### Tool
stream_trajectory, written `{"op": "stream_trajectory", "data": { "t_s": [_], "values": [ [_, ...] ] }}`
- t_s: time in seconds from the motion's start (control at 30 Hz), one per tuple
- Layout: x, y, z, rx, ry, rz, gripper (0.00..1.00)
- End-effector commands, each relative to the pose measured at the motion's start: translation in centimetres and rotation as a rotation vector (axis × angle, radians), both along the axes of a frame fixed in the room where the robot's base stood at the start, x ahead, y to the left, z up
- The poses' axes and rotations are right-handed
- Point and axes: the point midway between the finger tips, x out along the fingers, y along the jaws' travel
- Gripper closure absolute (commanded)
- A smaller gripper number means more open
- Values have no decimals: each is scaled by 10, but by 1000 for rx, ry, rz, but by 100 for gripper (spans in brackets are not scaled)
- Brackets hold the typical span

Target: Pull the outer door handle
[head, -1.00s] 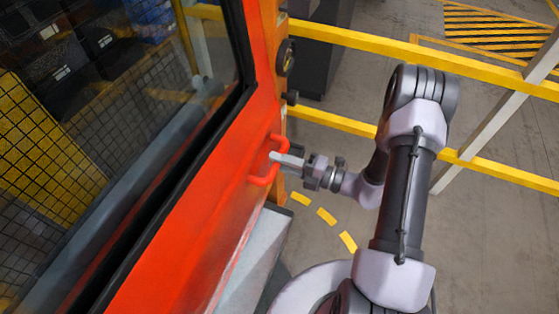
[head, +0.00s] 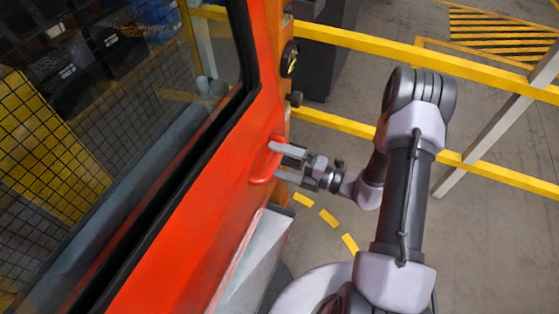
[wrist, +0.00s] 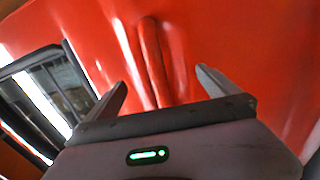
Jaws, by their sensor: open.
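The outer door handle (head: 262,180) is a red bar on the red door (head: 190,220), near its right edge. In the wrist view the handle (wrist: 152,60) runs up from between the two fingers. My gripper (head: 280,163) is open at the handle, with its fingers spread apart; it also shows in the wrist view (wrist: 160,92). One finger covers the handle's upper part in the head view. I cannot tell whether either finger touches the handle.
The door has a large dark-framed window (head: 110,110). A black round fitting (head: 289,58) sits on the orange frame beside the door. Yellow rails (head: 400,48) and a pale post (head: 497,125) stand behind my arm. Grey floor is clear between the rails.

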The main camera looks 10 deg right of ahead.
Motion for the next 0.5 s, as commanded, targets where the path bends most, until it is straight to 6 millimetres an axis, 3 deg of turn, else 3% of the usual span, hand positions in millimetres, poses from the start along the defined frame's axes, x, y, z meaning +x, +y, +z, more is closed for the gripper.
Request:
{"op": "stream_trajectory", "data": {
  "t_s": [0.5],
  "values": [
    [-4, -7, 0, 0, 0, -2, 0]
  ]
}}
